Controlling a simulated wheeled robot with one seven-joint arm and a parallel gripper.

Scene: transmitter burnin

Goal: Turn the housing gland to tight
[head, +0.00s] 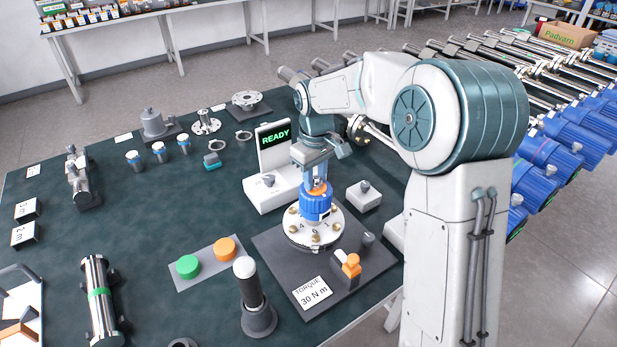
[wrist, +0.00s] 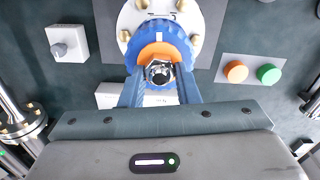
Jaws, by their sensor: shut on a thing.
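The housing (head: 316,208) is a blue cylinder with an orange top, upright on a white round flange (head: 313,236) with brass bolts. A metal hex gland (wrist: 159,73) sits at the centre of the orange top (wrist: 158,49) in the wrist view. My gripper (head: 315,184) points straight down over the housing. In the wrist view my gripper (wrist: 160,84) has its two blue-grey fingers closed in on either side of the gland, shut on it. The fingers hide the gland in the head view. The blue housing also shows in the wrist view (wrist: 187,45).
The flange stands on a dark plate with a "TORQUE 30 N m" label (head: 313,293). A display reading READY (head: 274,138) stands behind it. Free mat lies at left.

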